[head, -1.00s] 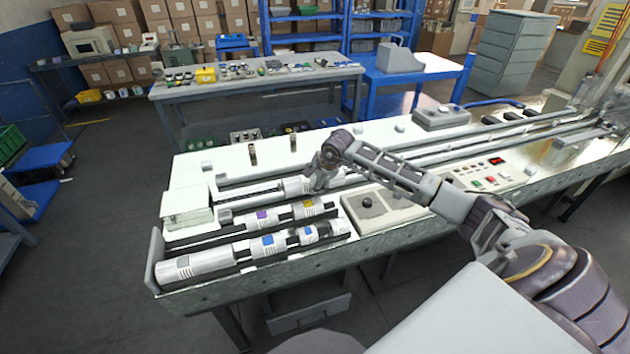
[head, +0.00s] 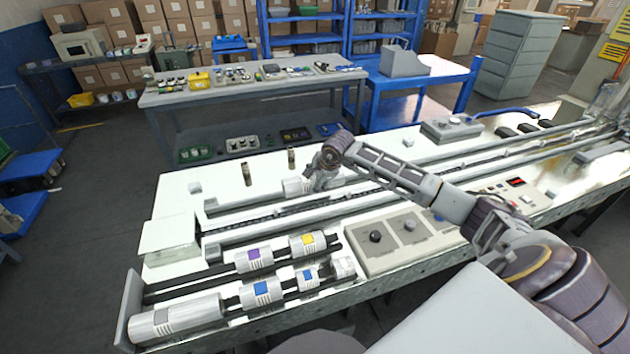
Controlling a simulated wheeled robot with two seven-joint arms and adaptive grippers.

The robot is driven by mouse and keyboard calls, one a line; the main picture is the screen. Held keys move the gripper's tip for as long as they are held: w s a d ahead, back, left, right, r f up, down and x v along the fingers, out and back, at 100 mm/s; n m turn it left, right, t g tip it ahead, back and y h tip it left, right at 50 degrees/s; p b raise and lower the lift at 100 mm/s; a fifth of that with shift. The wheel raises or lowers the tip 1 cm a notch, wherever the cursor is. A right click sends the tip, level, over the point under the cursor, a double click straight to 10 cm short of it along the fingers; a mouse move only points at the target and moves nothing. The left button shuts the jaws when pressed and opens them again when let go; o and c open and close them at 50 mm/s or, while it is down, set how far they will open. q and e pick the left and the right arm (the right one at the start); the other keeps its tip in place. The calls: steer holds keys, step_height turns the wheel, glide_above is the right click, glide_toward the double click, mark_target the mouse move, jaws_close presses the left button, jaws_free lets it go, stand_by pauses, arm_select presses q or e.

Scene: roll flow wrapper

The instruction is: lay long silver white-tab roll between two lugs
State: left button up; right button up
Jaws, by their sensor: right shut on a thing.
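My right gripper (head: 318,178) is shut on a silver-white roll (head: 296,187). The roll shows to the left of the fingers, over the back rail of the infeed channel; its right part is hidden by the gripper. Its tab colour does not show, and I cannot tell whether it touches the channel. The long infeed channel (head: 250,228) runs from the left box toward the upper right, with small lugs (head: 449,161) along it; the lugs near the held roll are hard to make out. My left gripper is not in view.
On the front racks lie a long silver roll with a grey tab (head: 180,320), blue-tab rolls (head: 261,292), a purple-tab roll (head: 254,260) and a yellow-tab roll (head: 308,244). Two upright brown pegs (head: 247,174) stand behind the channel. A control box (head: 400,240) stands in front.

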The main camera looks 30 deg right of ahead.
steer(key=shift+w+d+r, duration=0.2)
steer(key=shift+w, duration=0.15)
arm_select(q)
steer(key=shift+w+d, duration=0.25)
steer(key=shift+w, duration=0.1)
arm_select(e)
steer(key=shift+s+r, duration=0.1)
steer(key=shift+f, duration=0.25)
steer(key=shift+f+b, duration=0.95)
steer(key=shift+f, duration=0.95)
steer(key=shift+f+b, duration=0.3)
steer(key=shift+f, duration=0.35)
steer(key=shift+f+b, duration=0.5)
steer(key=shift+f, duration=0.6)
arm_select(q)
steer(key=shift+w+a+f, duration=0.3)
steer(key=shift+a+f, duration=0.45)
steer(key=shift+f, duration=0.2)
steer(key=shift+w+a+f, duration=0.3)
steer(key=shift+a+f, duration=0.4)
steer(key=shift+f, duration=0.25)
arm_select(e)
steer(key=shift+f, duration=0.45)
